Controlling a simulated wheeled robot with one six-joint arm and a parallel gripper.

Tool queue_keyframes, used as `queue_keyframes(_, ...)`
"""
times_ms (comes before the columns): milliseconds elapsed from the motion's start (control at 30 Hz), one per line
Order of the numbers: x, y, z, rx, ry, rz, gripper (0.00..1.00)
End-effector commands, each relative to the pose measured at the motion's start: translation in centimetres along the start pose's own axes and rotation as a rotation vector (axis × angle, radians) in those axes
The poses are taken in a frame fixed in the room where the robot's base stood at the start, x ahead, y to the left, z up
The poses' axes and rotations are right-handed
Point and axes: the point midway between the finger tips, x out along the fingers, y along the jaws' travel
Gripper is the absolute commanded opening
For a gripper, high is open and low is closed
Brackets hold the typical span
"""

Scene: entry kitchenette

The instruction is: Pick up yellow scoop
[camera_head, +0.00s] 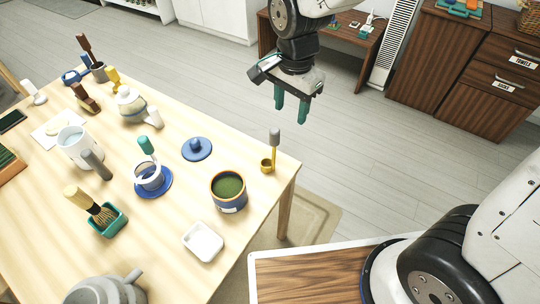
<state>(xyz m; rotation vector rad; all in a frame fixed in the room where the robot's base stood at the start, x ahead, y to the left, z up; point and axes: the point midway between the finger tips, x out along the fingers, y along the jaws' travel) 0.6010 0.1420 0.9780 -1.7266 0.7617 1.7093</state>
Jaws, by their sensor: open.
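The yellow scoop (267,166) stands near the right corner of the light wooden table (215,275). It has a small yellow bowl and a grey handle that points up. My gripper (291,114) has two teal fingers pointing down, open and empty. It hangs in the air above and slightly right of the scoop in the picture, apart from it. Its height over the table is hard to tell.
Left of the scoop are a blue-rimmed pot (229,191) with green contents and a blue lid (196,148). A white dish (203,241), a whisk in a green holder (104,218) and several cups stand further left. Wooden cabinets (430,55) stand at the back right.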

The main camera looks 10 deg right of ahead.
Motion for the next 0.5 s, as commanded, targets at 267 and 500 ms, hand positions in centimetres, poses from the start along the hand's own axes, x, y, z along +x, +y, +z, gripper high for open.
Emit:
queue_keyframes(267,3.9,-2.9,1.9,0.119,-0.004,0.017,0.49)
queue_keyframes(500,6.6,-2.9,1.9,0.123,-0.004,0.017,0.49)
